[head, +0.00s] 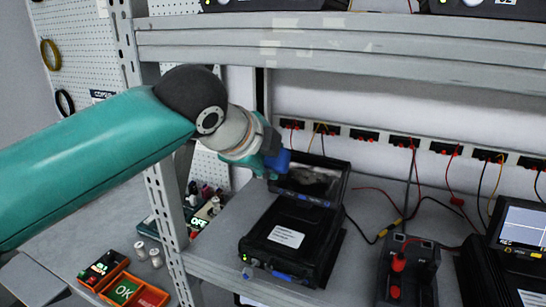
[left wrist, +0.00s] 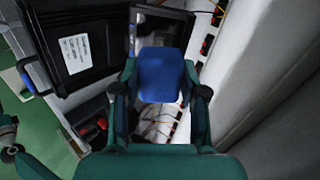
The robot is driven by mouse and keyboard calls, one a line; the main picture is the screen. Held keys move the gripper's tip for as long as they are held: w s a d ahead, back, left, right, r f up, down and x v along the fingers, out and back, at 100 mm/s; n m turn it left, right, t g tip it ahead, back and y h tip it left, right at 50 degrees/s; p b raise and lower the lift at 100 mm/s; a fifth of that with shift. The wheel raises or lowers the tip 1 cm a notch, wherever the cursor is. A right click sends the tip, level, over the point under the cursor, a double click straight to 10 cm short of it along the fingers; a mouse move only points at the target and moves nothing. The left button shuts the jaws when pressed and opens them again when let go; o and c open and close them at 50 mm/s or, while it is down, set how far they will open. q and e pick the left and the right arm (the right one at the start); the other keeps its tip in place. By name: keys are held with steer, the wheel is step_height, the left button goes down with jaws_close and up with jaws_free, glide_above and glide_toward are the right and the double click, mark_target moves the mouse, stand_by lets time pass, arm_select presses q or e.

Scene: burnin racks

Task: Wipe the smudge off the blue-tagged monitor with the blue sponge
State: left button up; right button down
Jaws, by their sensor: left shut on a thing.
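The blue-tagged monitor (head: 288,232) is a black case with its lid raised, standing on the grey shelf. My left gripper (head: 270,158) is shut on the blue sponge (head: 281,161), at the left edge of the screen. In the left wrist view the sponge (left wrist: 160,76) sits between both fingers and covers part of the screen (left wrist: 168,24). I cannot tell whether the sponge touches the screen.
A shelf beam (head: 330,48) runs above the arm, and a perforated rack post (head: 166,212) stands at left. A black unit with red knobs (head: 405,268) and another monitor (head: 522,228) stand at right. Cables (head: 405,216) lie behind. Orange bins (head: 124,290) are at lower left.

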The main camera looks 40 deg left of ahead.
mark_target(323, 180)
arm_select(q)
steer(key=shift+w+f, duration=0.1)
steer(key=shift+f, duration=0.05)
stand_by(0.4)
steer(key=b+x, duration=0.2)
steer(key=x, duration=0.4)
steer(key=shift+w+f, duration=0.2)
steer(key=shift+w, duration=0.15)
steer(key=shift+x, duration=1)
stand_by(0.7)
steer(key=shift+d, duration=0.1)
steer(key=shift+w+d, duration=0.1)
steer(key=shift+d, duration=0.8)
steer(key=shift+w+d, duration=0.15)
steer(key=shift+d, duration=0.75)
steer(key=shift+w+d, duration=0.2)
steer(key=shift+d, duration=0.7)
steer(key=shift+w+d, duration=0.25)
steer(key=shift+d, duration=0.6)
steer(key=shift+a, duration=0.1)
